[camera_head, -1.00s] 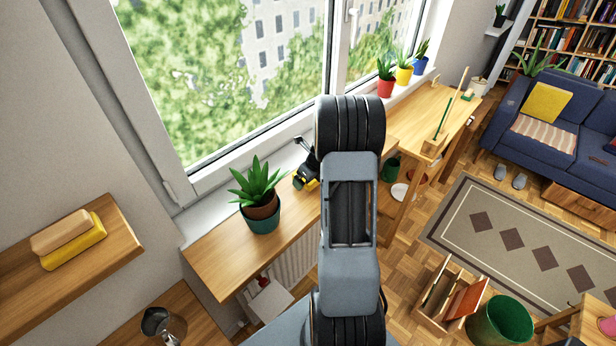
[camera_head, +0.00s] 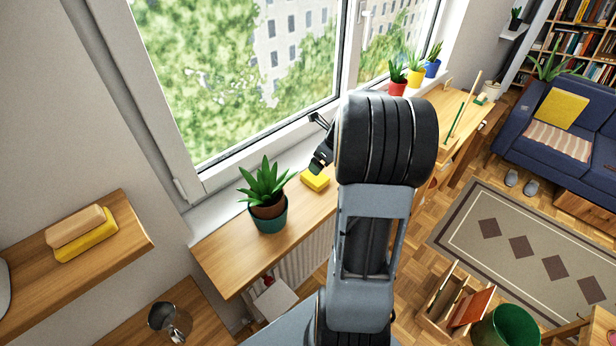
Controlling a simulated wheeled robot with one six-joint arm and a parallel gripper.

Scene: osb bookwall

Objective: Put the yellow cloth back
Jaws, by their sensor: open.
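A small yellow folded cloth (camera_head: 315,180) lies on the wooden ledge under the window, right of the potted plant. My gripper (camera_head: 317,143) is just above and behind the cloth in the picture, open and apparently apart from it. My arm hides part of the gripper and the ledge to its right.
The potted plant (camera_head: 267,190) stands close left of the cloth. The window (camera_head: 240,80) is right behind. The wall shelf (camera_head: 55,285) has bare wood in front of its stack. A metal jug (camera_head: 168,320) stands lower left.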

